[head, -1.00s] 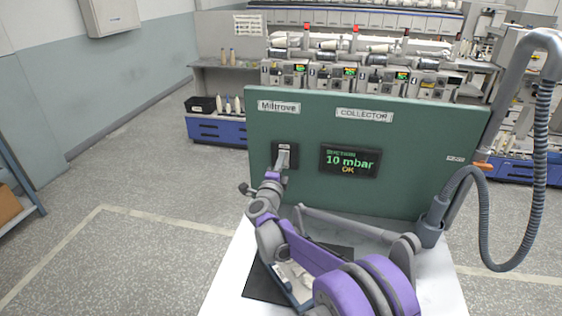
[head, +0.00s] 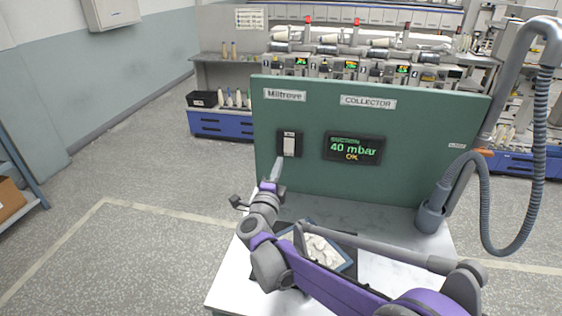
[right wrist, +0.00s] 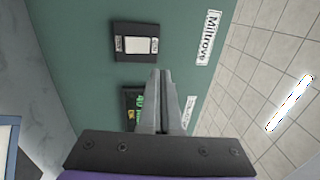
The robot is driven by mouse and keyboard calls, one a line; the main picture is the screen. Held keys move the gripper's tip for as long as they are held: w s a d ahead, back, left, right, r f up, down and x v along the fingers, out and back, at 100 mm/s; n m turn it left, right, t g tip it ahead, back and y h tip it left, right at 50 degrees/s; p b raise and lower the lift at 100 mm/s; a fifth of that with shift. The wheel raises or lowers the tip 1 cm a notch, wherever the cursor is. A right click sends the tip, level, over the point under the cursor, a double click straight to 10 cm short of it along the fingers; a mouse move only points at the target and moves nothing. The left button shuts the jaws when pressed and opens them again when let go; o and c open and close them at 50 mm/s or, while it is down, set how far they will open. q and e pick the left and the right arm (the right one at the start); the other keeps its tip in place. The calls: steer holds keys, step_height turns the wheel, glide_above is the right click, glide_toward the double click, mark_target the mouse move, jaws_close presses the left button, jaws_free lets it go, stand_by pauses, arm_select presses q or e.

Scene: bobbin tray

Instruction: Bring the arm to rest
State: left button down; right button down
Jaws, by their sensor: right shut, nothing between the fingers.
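My right gripper (head: 276,170) is shut and empty, a little in front of and below the switch (head: 289,144) on the green panel (head: 400,125). In the right wrist view its closed fingers (right wrist: 162,75) point toward the panel, and the switch (right wrist: 136,45) shows apart from the fingertips. The display (head: 353,149) reads 40 mbar OK; the fingers partly cover it in the right wrist view. My right arm reaches across the white table in front of the panel. My left gripper is not in view.
A blue-rimmed tray (head: 345,250) with pale contents lies on the white table (head: 232,280), partly behind my arm. A grey hose (head: 487,220) hangs at the panel's right. Machines and blue crates (head: 222,124) stand behind. The floor at left is open.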

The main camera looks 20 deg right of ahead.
steer(key=shift+s+a+r, duration=0.1)
steer(key=shift+s+a, duration=0.25)
steer(key=shift+s, duration=0.1)
